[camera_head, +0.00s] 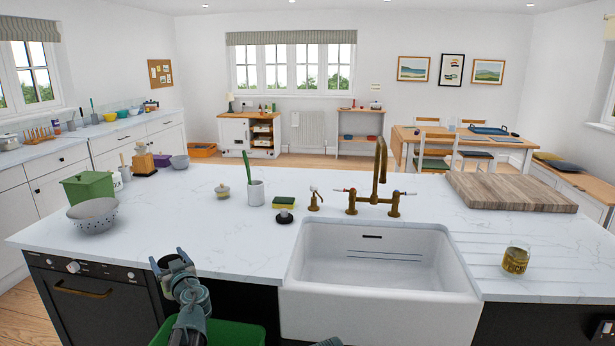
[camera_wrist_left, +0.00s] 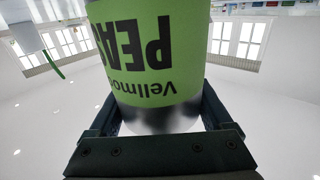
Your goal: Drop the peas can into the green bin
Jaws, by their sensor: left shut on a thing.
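In the left wrist view, the peas can (camera_wrist_left: 140,55) has a light green label with dark print, upside down in the picture, and a bare metal end. My left gripper (camera_wrist_left: 160,110) is shut on it, with one dark finger on each side. In the head view, my left gripper (camera_head: 172,262) is in front of the worktop's front edge, near the dark oven front. I cannot make out the can there. The green bin (camera_head: 240,334) is at the bottom edge, below and to the right of the gripper, partly hidden by my left arm.
The white marble worktop (camera_head: 370,183) has a colander (camera_head: 93,214), a green box (camera_head: 88,187) and a small jar (camera_head: 515,260) on it. A white sink (camera_head: 380,310) with a brass tap (camera_head: 379,180) is right of the bin. A wooden board (camera_head: 510,192) lies at the right.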

